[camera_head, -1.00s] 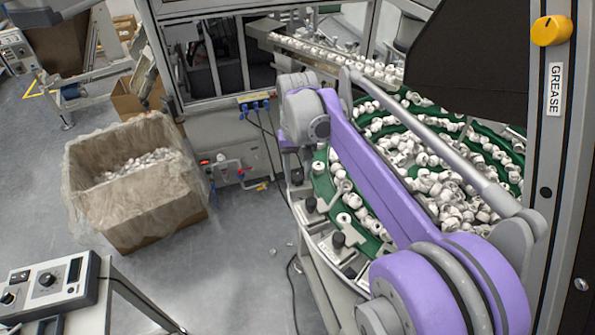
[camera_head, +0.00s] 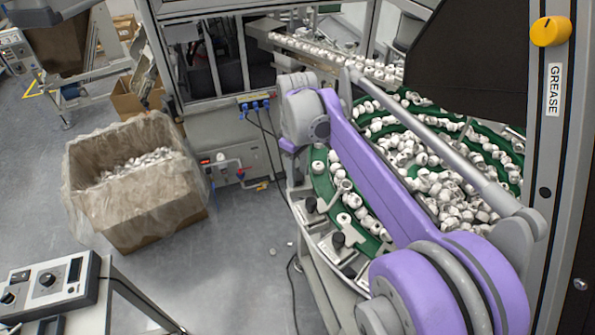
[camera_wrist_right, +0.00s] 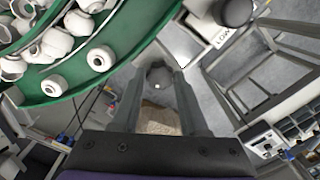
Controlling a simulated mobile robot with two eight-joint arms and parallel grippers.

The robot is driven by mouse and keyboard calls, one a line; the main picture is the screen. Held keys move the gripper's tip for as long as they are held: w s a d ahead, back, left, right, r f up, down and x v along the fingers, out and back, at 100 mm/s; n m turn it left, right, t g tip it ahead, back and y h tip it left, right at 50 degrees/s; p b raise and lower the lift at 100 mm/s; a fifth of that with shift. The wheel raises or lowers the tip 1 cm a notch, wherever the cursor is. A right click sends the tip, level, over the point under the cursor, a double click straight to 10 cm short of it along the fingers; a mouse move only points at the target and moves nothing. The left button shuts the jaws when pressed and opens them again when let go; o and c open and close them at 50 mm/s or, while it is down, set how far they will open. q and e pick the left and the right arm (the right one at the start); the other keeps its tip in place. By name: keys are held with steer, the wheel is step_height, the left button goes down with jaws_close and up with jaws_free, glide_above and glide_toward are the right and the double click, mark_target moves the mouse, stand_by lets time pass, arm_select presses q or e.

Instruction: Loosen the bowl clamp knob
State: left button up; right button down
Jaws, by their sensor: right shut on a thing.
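The right wrist view shows a dark round clamp knob (camera_wrist_right: 159,76) with a small pale spot, at the outer side of the green bowl. My right gripper (camera_wrist_right: 160,88) is shut on this knob, with one finger on each side of it. In the head view my lilac right arm (camera_head: 385,175) reaches across the bowl (camera_head: 322,186) to its far left side. The fingers and the held knob cannot be made out there. Other black knobs (camera_head: 338,239) stand along the bowl's near left rim. My left gripper is not in view.
White caps fill the bowl and a chute (camera_head: 330,55) behind it. A carton with a plastic liner (camera_head: 135,205) stands on the floor at left. A control box (camera_head: 50,283) is at the lower left. A dark panel (camera_head: 470,60) hangs over the bowl's right side.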

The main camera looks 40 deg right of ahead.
mark_target(298, 176)
steer(key=shift+n, duration=0.5)
steer(key=shift+c, duration=2.2)
jaws_free()
step_height(298, 176, up, 11)
steer(key=shift+p, duration=0.35)
steer(key=shift+f, duration=0.15)
